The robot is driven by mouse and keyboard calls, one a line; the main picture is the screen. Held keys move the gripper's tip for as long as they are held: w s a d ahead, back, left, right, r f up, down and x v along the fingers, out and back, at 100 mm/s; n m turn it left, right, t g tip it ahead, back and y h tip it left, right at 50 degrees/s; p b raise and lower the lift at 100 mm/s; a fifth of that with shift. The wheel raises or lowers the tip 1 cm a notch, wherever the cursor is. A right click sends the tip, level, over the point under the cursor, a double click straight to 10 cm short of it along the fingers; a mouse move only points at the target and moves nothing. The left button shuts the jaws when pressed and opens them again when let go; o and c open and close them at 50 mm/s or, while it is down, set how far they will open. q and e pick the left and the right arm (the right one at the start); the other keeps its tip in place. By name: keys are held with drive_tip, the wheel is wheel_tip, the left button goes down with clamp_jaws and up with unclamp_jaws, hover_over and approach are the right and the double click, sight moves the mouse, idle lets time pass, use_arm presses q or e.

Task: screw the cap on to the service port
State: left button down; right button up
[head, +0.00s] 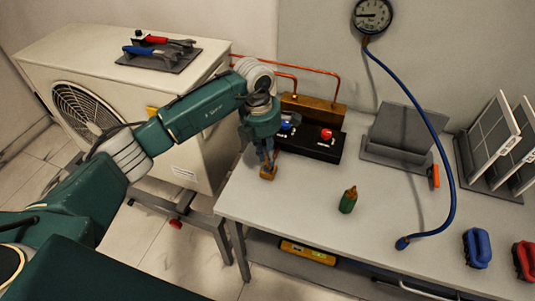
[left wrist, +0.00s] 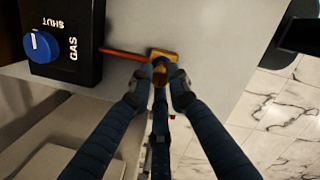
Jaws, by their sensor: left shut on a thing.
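My left gripper (head: 267,158) reaches down over the table's left edge. The brass service port (left wrist: 167,54) sits right at the fingertips, at the end of a copper pipe. In the head view the brass port (head: 268,174) shows just below the fingers. The cap is at the port, but the fingers hide most of it, and I cannot tell whether it is seated or threaded.
A black valve box (head: 310,145) with blue and red knobs stands just behind the gripper. A green bottle (head: 348,200) stands to the right. A blue hose (head: 450,180) hangs from a gauge (head: 372,15) to the table. The table's front middle is clear.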

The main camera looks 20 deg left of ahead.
idle(0.3)
use_arm(q)
drive_tip(key=shift+f+b, duration=0.25)
drive_tip(key=shift+b, duration=0.15)
idle(0.4)
drive_tip(key=shift+f+b, duration=0.7)
drive_tip(key=shift+f, duration=0.15)
drive_tip(key=shift+f, duration=0.1)
drive_tip(key=shift+f, duration=0.15)
idle(1.0)
drive_tip(key=m+b, duration=0.3)
drive_tip(key=shift+f+m, duration=0.1)
drive_tip(key=shift+m, duration=0.2)
drive_tip(key=shift+m+g+b, duration=0.3)
drive_tip(key=shift+m+b, duration=0.1)
drive_tip(key=shift+m, duration=0.2)
